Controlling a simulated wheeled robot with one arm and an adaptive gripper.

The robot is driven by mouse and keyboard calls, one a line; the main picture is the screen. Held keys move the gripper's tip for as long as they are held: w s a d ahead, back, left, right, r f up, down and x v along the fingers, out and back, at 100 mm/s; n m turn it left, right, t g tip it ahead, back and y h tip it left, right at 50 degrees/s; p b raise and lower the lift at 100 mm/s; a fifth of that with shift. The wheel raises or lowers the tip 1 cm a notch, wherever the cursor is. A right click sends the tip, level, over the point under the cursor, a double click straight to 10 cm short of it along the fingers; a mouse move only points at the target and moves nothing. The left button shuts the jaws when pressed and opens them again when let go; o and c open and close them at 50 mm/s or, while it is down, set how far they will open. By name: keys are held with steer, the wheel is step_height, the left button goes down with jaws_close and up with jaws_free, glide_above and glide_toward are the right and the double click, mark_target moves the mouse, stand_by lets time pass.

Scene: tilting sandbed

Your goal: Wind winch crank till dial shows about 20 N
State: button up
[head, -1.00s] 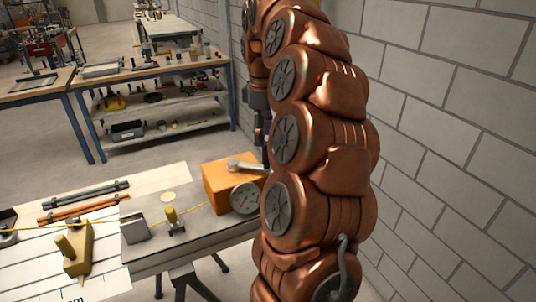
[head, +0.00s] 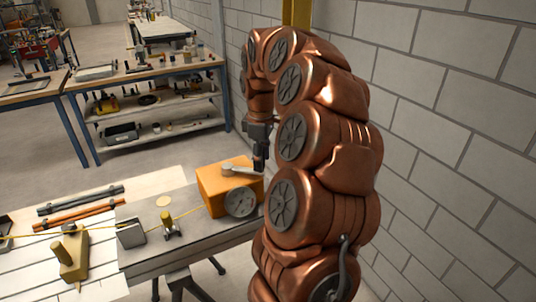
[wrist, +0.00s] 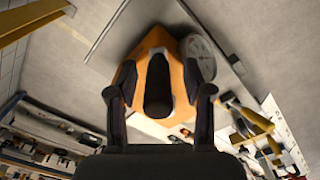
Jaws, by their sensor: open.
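The orange winch box (head: 220,186) sits at the right end of a grey bench plate, and it also shows in the wrist view (wrist: 158,42). A grey crank (head: 239,170) lies across its top. A round dial (head: 240,202) is on its front side; the dial also shows in the wrist view (wrist: 201,57), but its reading is too small to make out. My gripper (head: 259,167) points down over the crank's right end. In the wrist view my gripper (wrist: 161,93) is open, its fingers either side of a dark, rounded crank part (wrist: 158,85). I cannot tell whether they touch it.
A yellow cord (head: 190,213) runs left from the winch past a brass post (head: 168,224) and a grey block (head: 131,233). A yellow wedge-shaped piece (head: 70,255) stands at the lower left. A block wall (head: 450,120) rises close on the right.

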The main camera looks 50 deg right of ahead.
steer(key=shift+f, duration=0.4)
jaws_close()
stand_by(0.5)
